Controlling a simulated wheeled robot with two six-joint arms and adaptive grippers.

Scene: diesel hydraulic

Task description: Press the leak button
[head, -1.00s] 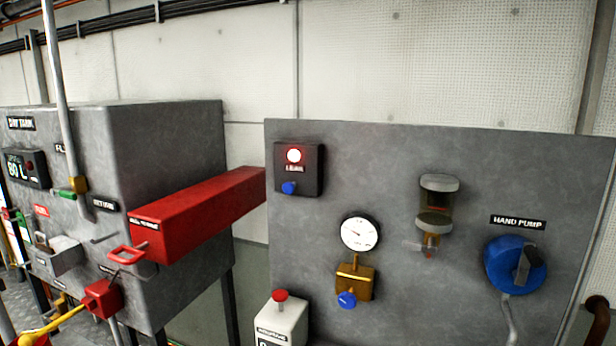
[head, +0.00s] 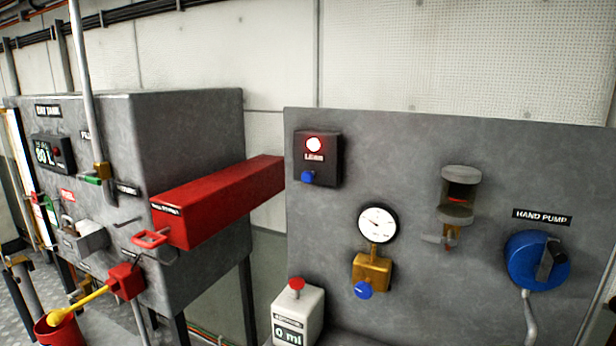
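A small dark box labelled LEAK (head: 330,172) is mounted at the upper left of the grey panel. A lit red-and-white round lamp (head: 314,144) sits at its top. A small blue button (head: 308,177) sits below the label, on the box's lower part. Neither of my grippers shows in the head view.
The grey panel (head: 400,145) also carries a pressure gauge (head: 377,223), a brass block with a blue knob (head: 363,290), a glass bowl fitting (head: 458,195) and a blue hand pump (head: 537,260). A red box beam (head: 215,205) juts out left of the panel. A white box with a red button (head: 297,284) stands below.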

